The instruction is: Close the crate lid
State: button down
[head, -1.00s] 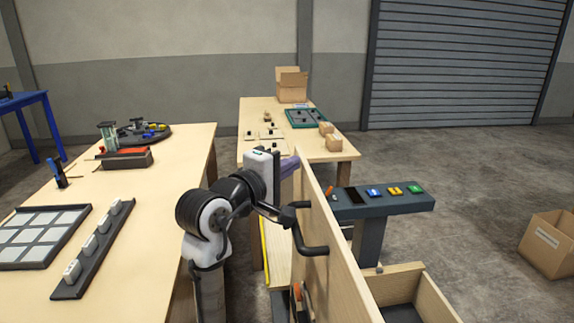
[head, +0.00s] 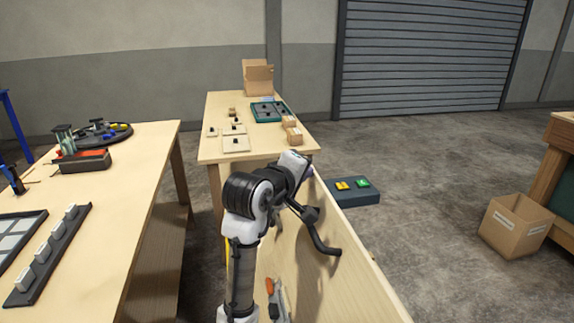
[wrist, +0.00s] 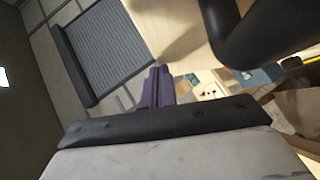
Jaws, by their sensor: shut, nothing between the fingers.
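The crate lid (head: 345,265) is a pale wooden panel standing raised on edge, its broad face toward the arm. A black curved handle (head: 325,245) sticks out from that face, and a dark curved bar shows at the top of the wrist view (wrist: 240,42). My gripper (head: 309,171) is at the far upper corner of the lid, partly hidden by my wrist. Its purple fingers (wrist: 157,88) are shut and empty; I cannot tell whether they touch the lid.
A long wooden table (head: 125,190) stands on the left with a rack and trays. A second table (head: 215,150) with boxes and small parts lies ahead. A dark console (head: 365,195) with coloured buttons is beyond the lid. A cardboard box (head: 515,225) stands on open floor at right.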

jog(key=w+d+f+m+g+y, duration=0.1)
jog(key=w+d+f+y, duration=0.15)
jog(key=d+f, duration=0.6)
jog(key=w+d+f+m+g+y, duration=0.1)
jog(key=w+d+f+m, duration=0.3)
jog(key=d, duration=0.7)
jog(key=d+f+g+y+b, duration=0.1)
jog(key=d+f, duration=0.4)
jog(key=f, duration=0.7)
jog(key=w+d+f+g+y+b, duration=0.1)
jog(key=d+f+y+b, duration=0.2)
jog(key=f, duration=0.8)
jog(key=shift+w+d+f+m+y, duration=0.3)
jog(key=shift+d+f+y, duration=0.15)
jog(key=shift+d, duration=0.75)
jog(key=shift+r, duration=0.15)
